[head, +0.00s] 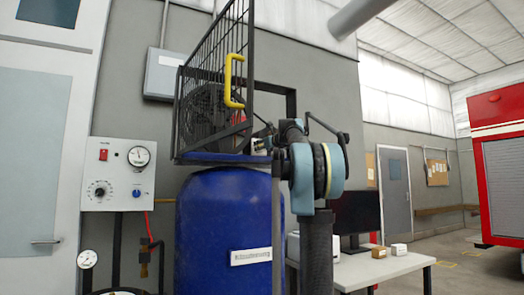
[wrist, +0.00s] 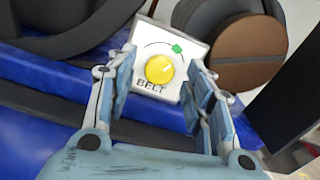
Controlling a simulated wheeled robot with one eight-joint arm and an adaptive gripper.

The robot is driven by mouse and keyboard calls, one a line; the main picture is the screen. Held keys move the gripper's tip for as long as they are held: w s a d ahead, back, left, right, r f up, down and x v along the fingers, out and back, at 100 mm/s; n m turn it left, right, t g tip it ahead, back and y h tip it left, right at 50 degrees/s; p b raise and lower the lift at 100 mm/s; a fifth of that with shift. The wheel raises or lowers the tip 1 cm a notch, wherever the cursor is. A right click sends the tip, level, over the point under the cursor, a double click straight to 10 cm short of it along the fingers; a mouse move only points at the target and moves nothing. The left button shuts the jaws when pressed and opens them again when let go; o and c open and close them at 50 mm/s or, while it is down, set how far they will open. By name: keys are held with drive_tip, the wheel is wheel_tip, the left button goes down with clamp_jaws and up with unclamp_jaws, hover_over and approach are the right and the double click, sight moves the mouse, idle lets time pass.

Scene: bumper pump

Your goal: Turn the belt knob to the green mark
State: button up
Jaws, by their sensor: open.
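The belt knob (wrist: 160,69) is a yellow round knob on a small white panel labelled BELT. In the wrist view it sits near the top middle. A curved black arc is printed above it, with a green mark (wrist: 178,49) at the arc's right end. A pale line on the knob points up and right, roughly toward the mark. My gripper (wrist: 158,85) is open, with one finger on each side of the panel; the knob lies between and beyond the fingertips. Contact cannot be told. In the head view my arm hides most of the panel.
In the head view a blue tank (head: 222,215) stands below a black wire cage (head: 212,90) with a yellow handle (head: 233,80). A control box (head: 118,175) hangs on the left wall. A white table (head: 385,268) with a monitor stands behind my arm. A brown disc (wrist: 248,50) lies right of the panel.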

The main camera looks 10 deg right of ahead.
drive_tip(key=shift+w+a, duration=0.1)
drive_tip(key=shift+w, duration=0.1)
drive_tip(key=c, duration=1.1)
drive_tip(key=shift+n, duration=1)
drive_tip(key=o, duration=1.1)
